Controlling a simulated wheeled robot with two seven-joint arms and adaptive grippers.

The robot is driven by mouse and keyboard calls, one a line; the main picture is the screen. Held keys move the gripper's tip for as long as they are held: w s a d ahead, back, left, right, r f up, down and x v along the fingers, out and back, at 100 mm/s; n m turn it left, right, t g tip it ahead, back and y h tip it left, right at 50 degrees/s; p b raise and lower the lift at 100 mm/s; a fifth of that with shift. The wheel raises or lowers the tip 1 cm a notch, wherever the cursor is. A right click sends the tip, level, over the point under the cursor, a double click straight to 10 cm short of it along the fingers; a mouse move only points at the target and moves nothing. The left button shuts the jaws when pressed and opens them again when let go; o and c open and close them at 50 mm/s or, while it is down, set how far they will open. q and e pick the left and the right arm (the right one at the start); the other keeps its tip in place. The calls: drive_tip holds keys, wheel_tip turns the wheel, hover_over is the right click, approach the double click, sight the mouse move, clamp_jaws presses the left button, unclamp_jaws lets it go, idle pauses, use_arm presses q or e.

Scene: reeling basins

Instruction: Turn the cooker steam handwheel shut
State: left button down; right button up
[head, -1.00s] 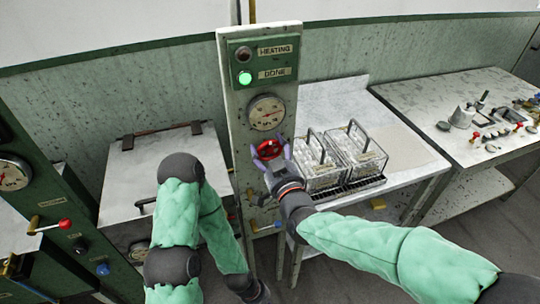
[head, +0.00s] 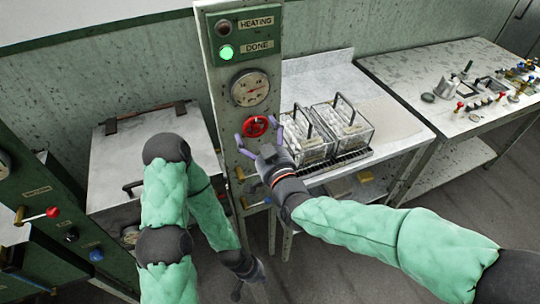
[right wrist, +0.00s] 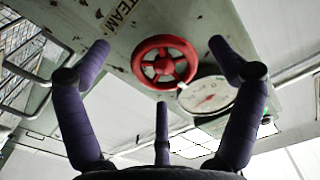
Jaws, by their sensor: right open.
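The red handwheel (head: 255,126) is on the pale green post, below a round gauge (head: 250,88). In the right wrist view the handwheel (right wrist: 165,62) is whole, with its spokes showing, beside part of the gauge (right wrist: 208,97) and the lettering "STEAM". My right gripper (head: 259,133) is open and empty, just below and in front of the wheel. Its fingers (right wrist: 158,48) are spread either side of the wheel in the wrist picture, with none seen touching it. My left gripper (head: 249,281) hangs low in front of the post, with its fingers apart and nothing seen between them.
A green lamp (head: 226,52) glows beside "DONE". Two wire baskets (head: 322,140) stand on the bench right of the post, close to my right gripper. A lidded metal basin (head: 125,155) is on the left. Small levers (head: 243,173) stick out of the post below the wheel.

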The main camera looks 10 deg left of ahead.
drive_tip(key=v, duration=0.9)
drive_tip(key=shift+f, duration=0.2)
drive_tip(key=w+d+f+m+g+h, duration=0.25)
drive_tip(key=d+f, duration=0.25)
drive_tip(key=f, duration=0.8)
drive_tip(key=w+d+f+m+g+h, duration=0.1)
drive_tip(key=d+f+g+h, duration=0.3)
drive_tip(key=f, duration=0.9)
drive_tip(key=s+d+f+m+g, duration=0.1)
drive_tip(key=s+d+f+g, duration=0.3)
drive_tip(key=s+f, duration=0.4)
drive_tip(key=s+d+f+m+g, duration=0.2)
drive_tip(key=s+d+f+g, duration=0.2)
drive_tip(key=s+f, duration=0.4)
wheel_tip(320, 180, down, 6)
drive_tip(key=shift+s+d+r, duration=0.1)
drive_tip(key=shift+s+d, duration=0.1)
drive_tip(key=shift+d, duration=0.45)
drive_tip(key=shift+y, duration=0.25)
